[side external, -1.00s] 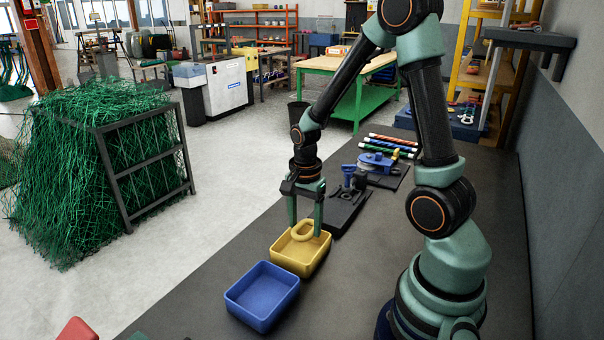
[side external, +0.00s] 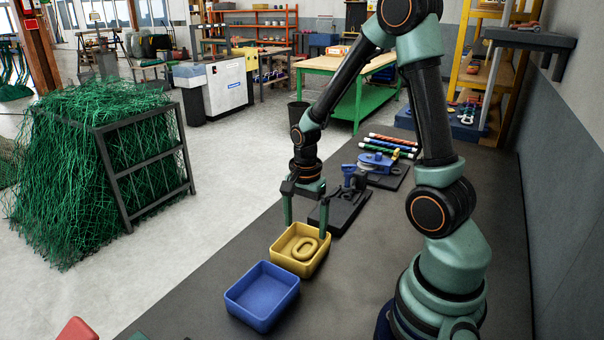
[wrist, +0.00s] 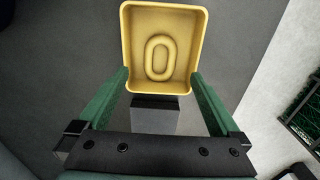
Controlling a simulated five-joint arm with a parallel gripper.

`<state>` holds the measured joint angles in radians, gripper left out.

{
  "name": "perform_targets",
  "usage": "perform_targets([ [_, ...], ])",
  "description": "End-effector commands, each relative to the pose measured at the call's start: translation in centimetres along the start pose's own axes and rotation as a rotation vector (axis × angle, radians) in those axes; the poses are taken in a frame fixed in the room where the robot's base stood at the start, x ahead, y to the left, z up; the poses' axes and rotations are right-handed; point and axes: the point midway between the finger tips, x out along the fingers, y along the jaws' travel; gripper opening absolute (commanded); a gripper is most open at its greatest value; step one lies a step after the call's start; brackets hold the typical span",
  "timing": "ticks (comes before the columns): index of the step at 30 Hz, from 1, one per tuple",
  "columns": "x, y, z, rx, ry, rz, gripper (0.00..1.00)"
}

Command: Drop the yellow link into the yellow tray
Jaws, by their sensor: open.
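The yellow link (side external: 304,247) lies flat inside the yellow tray (side external: 283,259) on the dark bench. In the wrist view the link (wrist: 147,58) is an oval ring near the middle of the tray floor, with the tray's walls (wrist: 128,35) all around it. My gripper (side external: 306,230) is open and empty above the tray's far side. In the wrist view its two green fingers (wrist: 159,75) are spread wide, with nothing between them touching the link.
A blue tray (side external: 262,318) stands just in front of the yellow tray and looks empty. A dark block or stand (side external: 346,208) is behind the yellow tray. A blue tool (side external: 377,160) and several coloured rods (side external: 390,146) lie farther back.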

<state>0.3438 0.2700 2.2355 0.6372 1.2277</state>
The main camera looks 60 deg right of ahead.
Motion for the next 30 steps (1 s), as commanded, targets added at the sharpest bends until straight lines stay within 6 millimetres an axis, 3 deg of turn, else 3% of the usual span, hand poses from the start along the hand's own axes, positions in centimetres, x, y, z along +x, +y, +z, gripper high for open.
perform_targets([
  [15, -9.4, -0.1, 0.0, 0.000, 0.002, -0.006, 1.00],
  [21, -10.9, 0.0, 0.0, 0.000, 0.001, -0.003, 1.00],
  [30, -11.2, 0.0, 0.1, -0.013, 0.002, -0.006, 1.00],
])
